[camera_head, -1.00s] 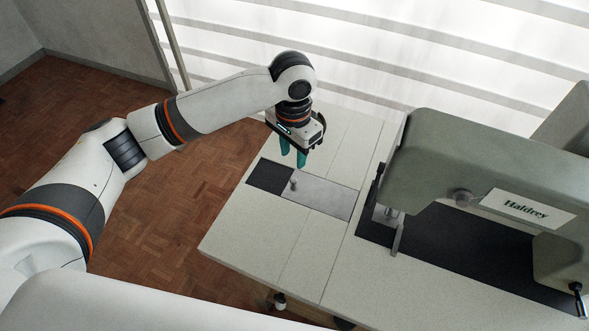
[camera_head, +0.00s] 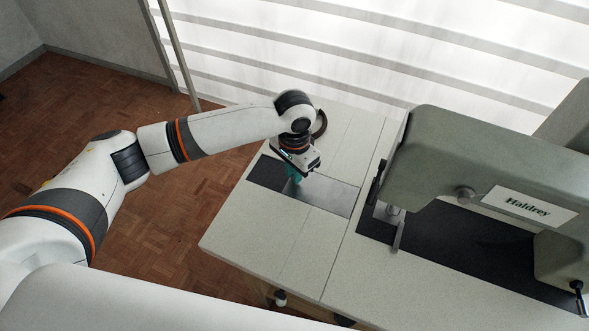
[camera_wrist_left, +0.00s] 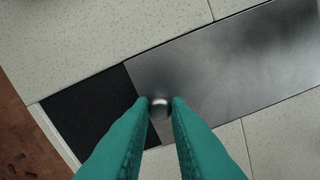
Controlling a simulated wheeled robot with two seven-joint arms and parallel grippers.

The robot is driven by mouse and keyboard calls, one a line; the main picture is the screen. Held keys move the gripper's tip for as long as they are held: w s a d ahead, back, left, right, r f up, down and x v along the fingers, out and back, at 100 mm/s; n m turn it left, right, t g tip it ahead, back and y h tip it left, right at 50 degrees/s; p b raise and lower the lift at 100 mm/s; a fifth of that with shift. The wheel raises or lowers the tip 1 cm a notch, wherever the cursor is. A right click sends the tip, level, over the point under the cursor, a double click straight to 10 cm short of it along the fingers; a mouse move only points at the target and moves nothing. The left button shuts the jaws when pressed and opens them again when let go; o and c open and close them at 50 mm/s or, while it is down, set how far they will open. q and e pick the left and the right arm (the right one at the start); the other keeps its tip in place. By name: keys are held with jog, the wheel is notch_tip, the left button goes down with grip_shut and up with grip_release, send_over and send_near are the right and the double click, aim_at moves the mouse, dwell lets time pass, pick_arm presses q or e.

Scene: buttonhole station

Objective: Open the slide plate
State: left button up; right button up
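The slide plate (camera_head: 330,193) is a bare grey metal plate lying in the pale table top. It also fills the upper right of the left wrist view (camera_wrist_left: 235,70). A dark gap (camera_head: 266,173) lies along its left end. A small round metal knob (camera_wrist_left: 160,107) stands on the plate close to that end. My left gripper (camera_head: 294,179) is low over the plate, with its green fingertips (camera_wrist_left: 161,102) on both sides of the knob. They appear closed against it. In the head view my gripper largely hides the knob. My right gripper is not in view.
The grey-green machine (camera_head: 440,160) labelled Haldrey stands right of the plate over a dark bed (camera_head: 480,245). A dark curved object (camera_head: 321,122) shows partly behind my left wrist. The table top (camera_head: 255,225) in front of the plate is clear.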

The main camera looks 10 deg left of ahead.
pick_arm(q)
grip_shut()
jog(key=shift+a+r, duration=0.1)
jog(key=shift+a, duration=0.1)
jog(key=a+p, duration=0.1)
jog(key=a, duration=0.1)
jog(key=w+a+p, duration=0.1)
jog(key=a+p, duration=0.1)
jog(key=a, duration=0.1)
jog(key=a+p, duration=0.1)
jog(key=a, duration=0.1)
jog(key=shift+w+a+p, duration=0.2)
jog(key=shift+w+p, duration=0.05)
jog(key=shift+p, duration=0.15)
jog(key=shift+a, duration=0.2)
jog(key=o, duration=0.6)
grip_release()
jog(key=shift+d, duration=0.1)
notch_tip(320, 180, up, 12)
jog(key=shift+f+b, duration=0.1)
jog(key=shift+b, duration=0.25)
